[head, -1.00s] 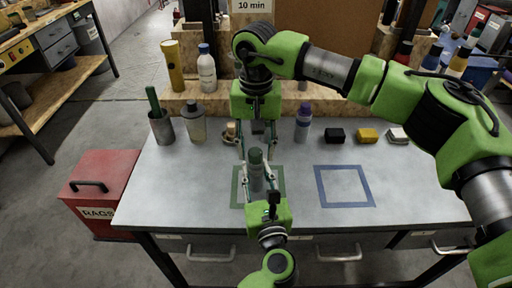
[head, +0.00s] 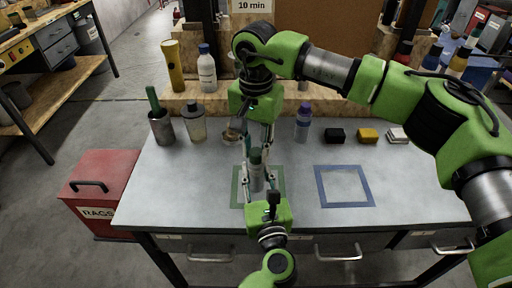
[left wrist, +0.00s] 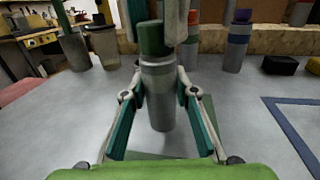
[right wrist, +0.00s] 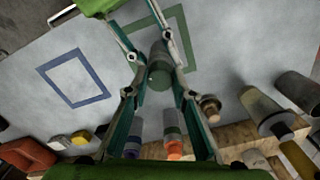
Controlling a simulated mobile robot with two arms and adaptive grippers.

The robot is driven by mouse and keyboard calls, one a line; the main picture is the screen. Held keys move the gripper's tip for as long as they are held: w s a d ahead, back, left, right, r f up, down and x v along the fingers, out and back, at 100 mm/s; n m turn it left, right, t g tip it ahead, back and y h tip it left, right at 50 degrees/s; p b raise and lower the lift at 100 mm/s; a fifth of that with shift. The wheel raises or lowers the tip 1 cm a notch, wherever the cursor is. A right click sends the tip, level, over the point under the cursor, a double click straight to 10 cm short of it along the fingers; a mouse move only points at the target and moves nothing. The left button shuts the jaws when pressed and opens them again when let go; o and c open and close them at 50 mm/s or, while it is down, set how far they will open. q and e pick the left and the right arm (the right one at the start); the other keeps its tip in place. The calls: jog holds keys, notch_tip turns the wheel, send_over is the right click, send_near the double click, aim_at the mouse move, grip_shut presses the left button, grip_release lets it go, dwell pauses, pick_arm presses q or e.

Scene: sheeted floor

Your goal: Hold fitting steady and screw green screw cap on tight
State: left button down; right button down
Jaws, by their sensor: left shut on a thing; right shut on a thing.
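The grey cylindrical fitting (head: 257,182) stands upright inside the green square outline on the table. The green screw cap (head: 255,156) sits on its top, as the left wrist view also shows: cap (left wrist: 151,38) above the grey body (left wrist: 158,95). My left gripper (head: 257,190) comes from the front edge and is shut around the fitting's body. My right gripper (head: 256,158) reaches down from above, with its fingers shut on the cap. In the right wrist view the cap (right wrist: 158,76) lies between the fingertips. The cap's thread is hidden.
A blue square outline (head: 345,187) on the table is empty. A red rags box (head: 100,185) is on the left.

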jog(key=m, duration=0.7)
jog(key=shift+m, duration=0.3)
jog(key=m, duration=0.3)
jog(key=shift+m, duration=0.4)
jog(key=m, duration=0.3)
jog(key=shift+m, duration=0.4)
jog(key=c, duration=1.6)
grip_release()
jog(key=shift+c, duration=0.2)
jog(key=shift+c, duration=0.7)
